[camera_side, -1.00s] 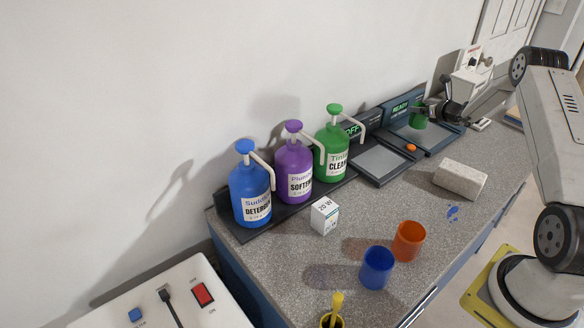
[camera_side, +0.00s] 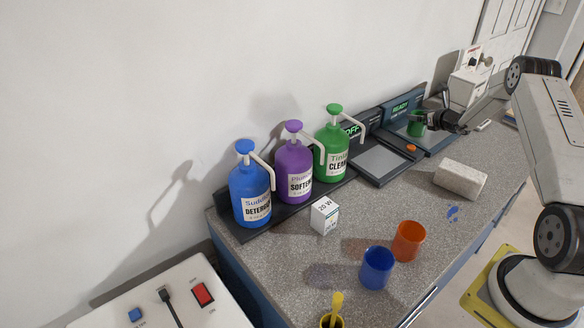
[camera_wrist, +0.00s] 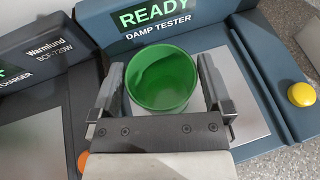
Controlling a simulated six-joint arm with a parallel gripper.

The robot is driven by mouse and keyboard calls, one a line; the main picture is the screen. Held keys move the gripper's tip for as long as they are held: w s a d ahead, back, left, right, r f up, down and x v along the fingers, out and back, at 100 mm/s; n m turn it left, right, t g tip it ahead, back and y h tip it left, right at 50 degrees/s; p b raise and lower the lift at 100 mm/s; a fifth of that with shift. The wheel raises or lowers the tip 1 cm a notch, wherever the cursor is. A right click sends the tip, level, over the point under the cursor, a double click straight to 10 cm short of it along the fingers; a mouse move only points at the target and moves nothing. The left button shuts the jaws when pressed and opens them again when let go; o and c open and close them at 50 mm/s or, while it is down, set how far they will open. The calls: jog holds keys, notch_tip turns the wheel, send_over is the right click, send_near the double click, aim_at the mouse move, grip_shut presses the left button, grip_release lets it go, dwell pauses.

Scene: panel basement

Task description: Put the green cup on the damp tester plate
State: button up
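The green cup (camera_side: 417,125) is upright at the far end of the counter, over the damp tester plate (camera_wrist: 246,92). The wrist view looks down into the empty cup (camera_wrist: 161,80). In the side view my gripper (camera_side: 432,121) reaches the cup from the right. The cup is at or just above the plate; I cannot tell if its base touches. Cup and fingers hide the plate's middle. The damp tester's display (camera_side: 401,107) reads READY.
A charger (camera_side: 378,161) with a bare plate stands left of the tester. Blue, purple and green pump bottles (camera_side: 294,160) line the wall.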

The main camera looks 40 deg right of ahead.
jog(key=shift+r, duration=0.2)
jog(key=shift+s+r, duration=0.15)
jog(key=shift+s, duration=0.3)
jog(key=v, duration=1.1)
jog(key=shift+w+a, duration=0.1)
jog(key=shift+a, duration=0.1)
jog(key=w+a+r+n+g+y, duration=0.1)
jog(key=a+n+g+y, duration=0.25)
jog(key=a+n, duration=0.65)
jog(key=w+a+n+g+y, duration=0.25)
jog(key=a+n+y, duration=0.2)
jog(key=a, duration=1.05)
jog(key=s+a+r+n+g+h, duration=0.1)
jog(key=s+a+n+g+h, duration=0.1)
jog(key=s+a+n, duration=0.5)
jog(key=s+a+r+n+g+h, duration=0.2)
jog(key=s+a+n, duration=0.5)
jog(key=a+n, duration=0.5)
jog(key=n, duration=0.5)
jog(key=shift+s+g+h, duration=0.3)
jog(key=shift+s+g, duration=0.05)
jog(key=shift+g, duration=0.05)
